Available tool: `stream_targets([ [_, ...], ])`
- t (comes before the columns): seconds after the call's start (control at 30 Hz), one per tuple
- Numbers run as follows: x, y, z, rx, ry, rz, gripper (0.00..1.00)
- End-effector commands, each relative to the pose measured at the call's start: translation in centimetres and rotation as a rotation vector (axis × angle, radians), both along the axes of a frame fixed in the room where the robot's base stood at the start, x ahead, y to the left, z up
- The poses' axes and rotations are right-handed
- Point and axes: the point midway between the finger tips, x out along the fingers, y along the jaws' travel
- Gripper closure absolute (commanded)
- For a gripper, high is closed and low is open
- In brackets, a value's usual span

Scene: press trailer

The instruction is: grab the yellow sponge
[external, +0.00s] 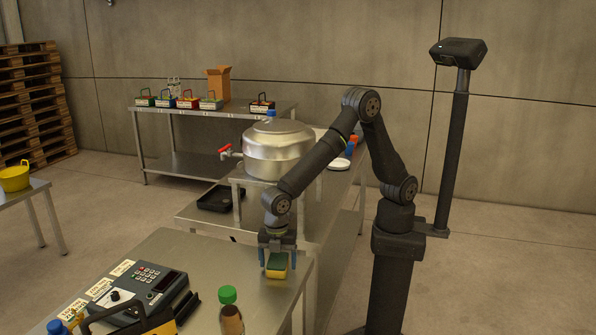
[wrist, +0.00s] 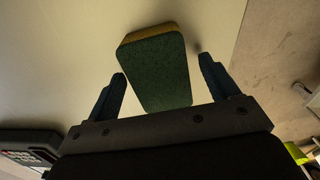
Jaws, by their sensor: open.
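The sponge (external: 277,263) is yellow with a dark green top layer and lies on the metal table (external: 190,252) near its right edge. In the wrist view the sponge (wrist: 157,70) shows its green face, with a yellow edge at its far end. My gripper (external: 278,257) is right above the sponge, pointing down. In the wrist view its two blue fingers (wrist: 165,85) are apart, one on each side of the sponge, with a gap visible on both sides. Nothing is gripped. Whether the fingertips reach down to the table cannot be told.
A bottle with a green cap (external: 230,310) stands in front of the sponge. A grey keypad device (external: 140,290) sits to the left on the same table. A big metal pot (external: 278,150) with a red tap stands on the table behind. The table left of the sponge is clear.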

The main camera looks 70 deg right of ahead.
Motion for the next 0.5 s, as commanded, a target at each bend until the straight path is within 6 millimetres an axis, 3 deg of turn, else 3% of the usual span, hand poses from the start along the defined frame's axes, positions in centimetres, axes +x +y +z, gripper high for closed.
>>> stream_targets([
  [0.23, 0.00, 0.01, -0.11, 0.000, 0.000, 0.000, 0.22],
  [0.47, 0.00, 0.01, -0.09, 0.000, 0.000, 0.000, 0.67],
  [0.5, 0.00, 0.01, -0.09, 0.000, 0.000, 0.000, 0.67],
])
